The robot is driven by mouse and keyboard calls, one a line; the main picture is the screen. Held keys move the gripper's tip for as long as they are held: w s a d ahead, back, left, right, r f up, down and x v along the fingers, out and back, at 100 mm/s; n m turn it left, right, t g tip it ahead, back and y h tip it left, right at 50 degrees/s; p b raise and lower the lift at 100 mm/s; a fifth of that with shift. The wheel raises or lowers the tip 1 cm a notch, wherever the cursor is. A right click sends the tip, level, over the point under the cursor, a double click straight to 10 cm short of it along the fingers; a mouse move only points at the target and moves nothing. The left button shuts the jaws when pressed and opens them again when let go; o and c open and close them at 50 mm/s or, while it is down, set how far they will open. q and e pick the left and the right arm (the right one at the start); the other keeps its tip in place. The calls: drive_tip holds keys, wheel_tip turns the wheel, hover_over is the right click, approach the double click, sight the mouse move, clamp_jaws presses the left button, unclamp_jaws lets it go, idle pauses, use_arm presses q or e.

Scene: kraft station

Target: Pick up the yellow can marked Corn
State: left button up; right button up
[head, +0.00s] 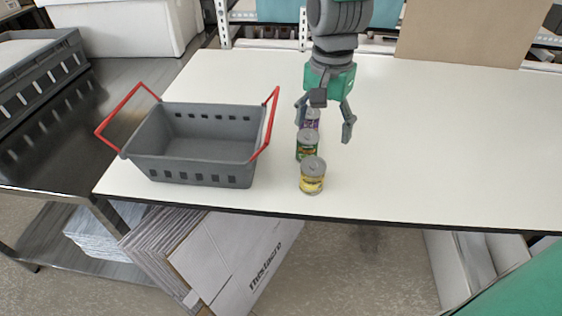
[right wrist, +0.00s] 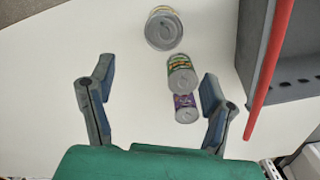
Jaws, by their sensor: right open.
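The yellow can (head: 312,183) stands upright near the front edge of the white table, nearest in a row of three cans. It also shows in the right wrist view (right wrist: 164,30) at the top, mostly as its grey lid. A green can (head: 307,152) stands just behind it, and a purple can (head: 312,119) behind that, partly hidden by a finger. My right gripper (head: 323,122) is open and empty, fingers down, at the far end of the row, apart from the yellow can. In the right wrist view the gripper (right wrist: 158,77) has its fingers spread. My left gripper is not in view.
A grey basket (head: 195,145) with red handles stands just left of the cans. The white table (head: 450,150) is clear to the right. A cardboard panel (head: 470,30) stands at the back. A metal table with a grey crate (head: 45,80) is at the far left.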

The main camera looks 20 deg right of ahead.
sight(313, 163)
drive_tip(key=f, duration=0.2)
drive_tip(key=a+f, duration=0.1)
drive_tip(key=f, duration=0.4)
drive_tip(key=shift+a+f, duration=0.15)
drive_tip(key=shift+a, duration=0.25)
drive_tip(key=shift+d+f, duration=0.25)
drive_tip(key=shift+f, duration=0.2)
drive_tip(key=f, duration=0.4)
drive_tip(key=shift+s+d+f+p, duration=0.25)
drive_tip(key=shift+d+f+p, duration=0.05)
drive_tip(key=shift+f+p, duration=0.05)
drive_tip(key=shift+w+a+f, duration=0.1)
drive_tip(key=shift+f, duration=0.1)
drive_tip(key=shift+a+r, duration=0.1)
drive_tip(key=shift+a, duration=0.35)
drive_tip(key=c, duration=1.4)
drive_tip(key=shift+d, duration=0.2)
